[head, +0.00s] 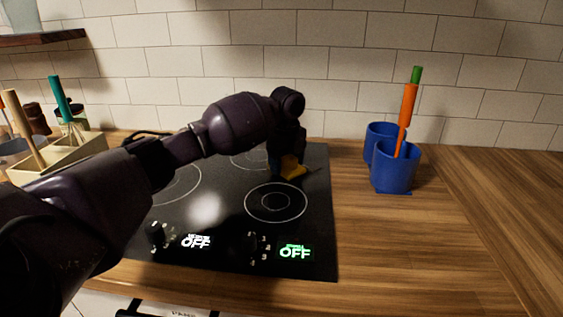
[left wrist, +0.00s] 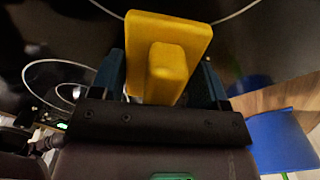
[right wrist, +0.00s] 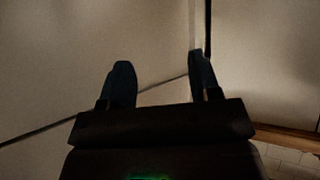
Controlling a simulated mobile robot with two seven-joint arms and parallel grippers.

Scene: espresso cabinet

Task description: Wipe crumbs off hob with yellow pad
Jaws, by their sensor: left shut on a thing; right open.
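The black hob (head: 222,232) is set in the wooden counter, with ring-marked zones and displays reading OFF. My left arm reaches across it from the left. My left gripper (head: 287,160) is over the back right part of the hob, shut on the yellow pad (head: 292,168). In the left wrist view the pad (left wrist: 170,50) sits between the two fingers by its raised grip. I cannot tell whether the pad touches the glass. I make out no crumbs clearly. My right gripper (right wrist: 162,85) is open and empty, facing pale panels; it is out of the head view.
Two blue cups (head: 395,170) stand right of the hob, one holding an orange and green utensil (head: 408,105). A beige utensil holder (head: 60,155) is at the left. A tiled wall (head: 330,65) closes the back. The counter at right (head: 430,250) is clear.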

